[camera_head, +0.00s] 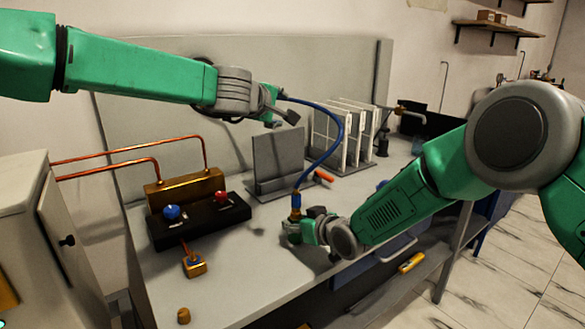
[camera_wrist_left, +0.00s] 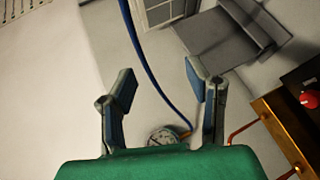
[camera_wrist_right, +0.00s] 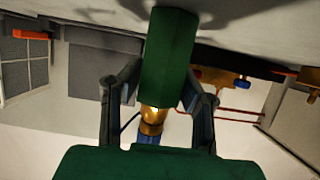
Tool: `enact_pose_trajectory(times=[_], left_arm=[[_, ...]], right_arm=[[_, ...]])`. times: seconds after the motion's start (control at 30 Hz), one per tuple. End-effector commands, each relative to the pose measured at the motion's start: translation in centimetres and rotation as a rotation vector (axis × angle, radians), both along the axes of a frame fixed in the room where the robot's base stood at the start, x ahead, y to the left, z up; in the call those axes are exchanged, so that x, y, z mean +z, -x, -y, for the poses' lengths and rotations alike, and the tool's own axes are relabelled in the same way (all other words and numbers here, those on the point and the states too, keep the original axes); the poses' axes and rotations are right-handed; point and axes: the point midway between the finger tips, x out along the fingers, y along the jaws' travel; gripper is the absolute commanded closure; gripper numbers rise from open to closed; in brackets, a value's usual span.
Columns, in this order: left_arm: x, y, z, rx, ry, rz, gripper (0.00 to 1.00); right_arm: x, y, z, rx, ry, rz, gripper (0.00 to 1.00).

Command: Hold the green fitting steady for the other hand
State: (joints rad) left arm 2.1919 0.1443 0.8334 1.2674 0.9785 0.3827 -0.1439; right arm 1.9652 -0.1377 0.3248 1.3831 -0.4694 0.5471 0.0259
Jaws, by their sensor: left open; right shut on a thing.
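The green fitting (camera_wrist_right: 167,55) is a green block between the fingers of my right gripper (camera_head: 303,231), which is shut on it low over the bench. A brass end (camera_wrist_right: 152,118) shows by it, and in the head view a brass and blue hose end (camera_head: 296,203) stands just above that gripper. My left gripper (camera_head: 284,115) is open, higher and farther back. The blue hose (camera_head: 338,150) arcs from near it down to the right gripper. In the left wrist view a round gauge (camera_wrist_left: 163,136) and the blue hose (camera_wrist_left: 150,75) show between the open fingers.
A black valve block with blue (camera_head: 171,212) and red (camera_head: 221,198) knobs stands left on the bench (camera_head: 235,275), by copper pipes (camera_head: 110,158). A grey stand (camera_head: 278,158) and panel rack (camera_head: 345,135) stand behind. A small brass fitting (camera_head: 194,266) lies in front.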

Motion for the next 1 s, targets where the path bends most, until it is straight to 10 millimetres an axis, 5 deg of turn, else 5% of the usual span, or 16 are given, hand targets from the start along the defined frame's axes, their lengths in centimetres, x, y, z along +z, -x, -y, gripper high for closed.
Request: enact_pose_trajectory(times=[0.17, 0.4, 0.7, 1.0], left_arm=[[-2.4, 0.2, -0.5, 0.428, 0.461, -0.297, 0.56], [-7.4, 5.2, 1.1, 0.983, 0.906, -0.700, 0.56], [-9.9, 10.0, 3.4, 1.330, 1.060, -0.937, 0.56], [-13.6, 8.9, 3.7, 1.349, 1.063, -0.948, 0.56]], right_arm=[[0.0, 0.0, 0.0, -0.001, 0.000, 0.000, 1.00], [0.0, 0.0, 0.0, -0.001, 0.000, 0.000, 1.00], [0.0, 0.0, 0.0, -0.001, 0.000, 0.000, 1.00], [0.0, 0.0, 0.0, 0.000, -0.001, 0.001, 1.00]])
